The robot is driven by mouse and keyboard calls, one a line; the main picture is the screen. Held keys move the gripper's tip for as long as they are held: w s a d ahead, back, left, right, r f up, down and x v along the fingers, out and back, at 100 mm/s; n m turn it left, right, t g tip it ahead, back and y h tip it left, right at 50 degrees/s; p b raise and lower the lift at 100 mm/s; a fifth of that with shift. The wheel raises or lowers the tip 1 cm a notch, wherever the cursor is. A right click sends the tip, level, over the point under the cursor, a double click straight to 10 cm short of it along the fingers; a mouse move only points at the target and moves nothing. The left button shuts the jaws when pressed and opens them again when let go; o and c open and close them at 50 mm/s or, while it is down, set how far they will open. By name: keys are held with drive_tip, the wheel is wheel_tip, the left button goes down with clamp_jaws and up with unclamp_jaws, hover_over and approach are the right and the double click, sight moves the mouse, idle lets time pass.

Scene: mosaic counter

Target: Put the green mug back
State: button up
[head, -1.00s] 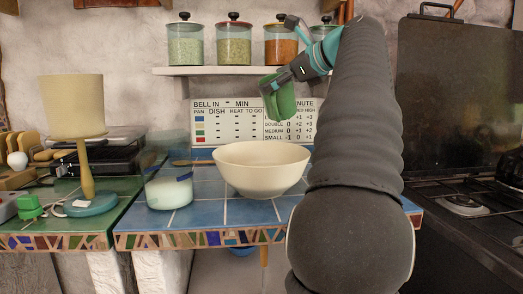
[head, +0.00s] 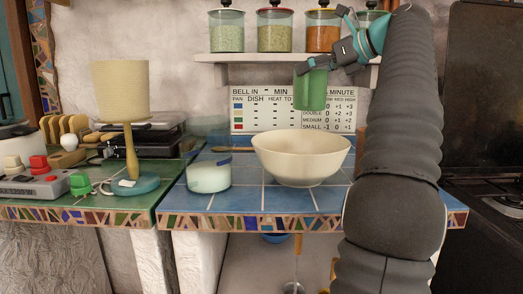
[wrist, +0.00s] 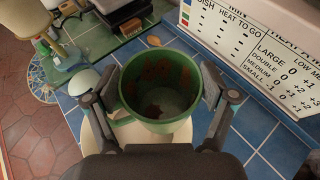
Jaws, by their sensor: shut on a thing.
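The green mug (head: 311,90) is held up in the air by my gripper (head: 327,64), above the cream bowl (head: 300,158) and in front of the printed sign. The mug looks about upright in the head view. In the wrist view, my gripper's two fingers (wrist: 160,82) press on opposite sides of the mug (wrist: 160,122). I look down into its open mouth, where reddish-brown patches show inside. The bowl's rim shows behind and below the mug, partly hidden. The mug and the bowl are apart in the head view.
The blue tiled counter (head: 255,199) also bears a white candle-like jar (head: 209,178). A shelf (head: 240,58) with several glass jars is above the sign (head: 250,112). A lamp (head: 121,90) stands at left; a stove (head: 500,205) is at right.

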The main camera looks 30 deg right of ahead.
drive_tip(key=w+a+f+n+g+y, duration=0.1)
drive_tip(key=w+a+f+n+y, duration=0.15)
drive_tip(key=w+a, duration=0.55)
drive_tip(key=w+a+f+n+g+y, duration=0.1)
drive_tip(key=w+a+f, duration=0.2)
drive_tip(key=w+a, duration=0.6)
drive_tip(key=shift+w+d+f+b, duration=0.3)
drive_tip(key=shift+d+f+b, duration=0.15)
drive_tip(key=shift+f, duration=1.25)
drive_tip(key=shift+w+d+f+b, duration=0.35)
drive_tip(key=shift+d+f+b, duration=0.1)
drive_tip(key=shift+f, duration=1.2)
drive_tip(key=shift+w+d+f+b, duration=0.35)
drive_tip(key=shift+f+b, duration=0.1)
drive_tip(key=shift+f, duration=1.25)
drive_tip(key=shift+f, duration=0.15)
drive_tip(key=o, duration=1.5)
drive_tip(key=p+v, duration=0.1)
drive_tip(key=v, duration=1.1)
drive_tip(key=shift+s, duration=0.1)
drive_tip(key=shift+a, duration=0.1)
